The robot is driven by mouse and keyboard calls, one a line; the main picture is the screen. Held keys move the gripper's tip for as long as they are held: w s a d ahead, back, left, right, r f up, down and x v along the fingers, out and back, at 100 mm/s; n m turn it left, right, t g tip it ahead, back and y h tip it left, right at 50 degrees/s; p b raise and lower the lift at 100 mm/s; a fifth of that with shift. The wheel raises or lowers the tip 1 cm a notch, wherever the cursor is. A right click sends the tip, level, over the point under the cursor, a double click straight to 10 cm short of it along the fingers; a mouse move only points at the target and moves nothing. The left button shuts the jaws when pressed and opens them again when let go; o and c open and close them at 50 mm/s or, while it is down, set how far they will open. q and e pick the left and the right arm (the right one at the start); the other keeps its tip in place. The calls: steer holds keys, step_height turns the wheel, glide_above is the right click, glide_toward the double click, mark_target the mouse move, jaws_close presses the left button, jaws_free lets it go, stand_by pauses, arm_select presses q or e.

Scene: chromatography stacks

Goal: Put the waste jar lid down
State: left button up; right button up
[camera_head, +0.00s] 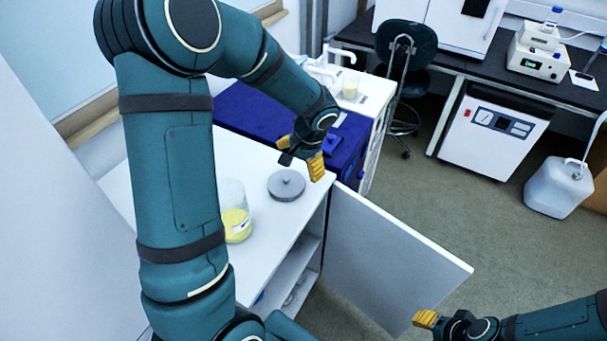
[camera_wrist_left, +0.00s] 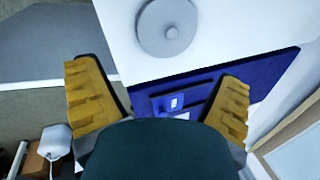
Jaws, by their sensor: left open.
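The waste jar lid (camera_head: 286,184), a grey disc with a small knob, lies flat with its knob up on the white cabinet top. It also shows in the left wrist view (camera_wrist_left: 168,28), beyond my fingers. The clear jar (camera_head: 234,222) with yellow contents stands to its left, partly hidden by my left arm. My left gripper (camera_head: 301,154) is open and empty, just above and right of the lid in the head view, apart from it. It shows with spread yellow fingers in the wrist view (camera_wrist_left: 158,100). My right gripper (camera_head: 426,319) is low at right; its opening is unclear.
The white cabinet top (camera_head: 262,222) has clear room around the lid. Its door (camera_head: 385,250) stands open to the right. A dark blue box (camera_head: 345,150) sits just behind the lid. A white jug (camera_head: 560,187) and a chair (camera_head: 405,55) are farther off.

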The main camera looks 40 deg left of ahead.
arm_select(q)
steer(key=s+d+f+n+t+h, duration=0.1)
steer(key=s+d+f+h, duration=0.2)
steer(key=d+f, duration=0.6)
steer(key=s+d+f+n+h, duration=0.2)
steer(key=s+d+f+h, duration=0.2)
steer(key=s+d+f, duration=0.4)
steer(key=d+f, duration=0.2)
steer(key=d, duration=0.5)
steer(key=shift+d+f+t, duration=0.15)
steer(key=shift+d+t, duration=0.15)
steer(key=shift+t, duration=0.1)
steer(key=shift+s+f+b, duration=0.2)
steer(key=shift+f+b, duration=0.75)
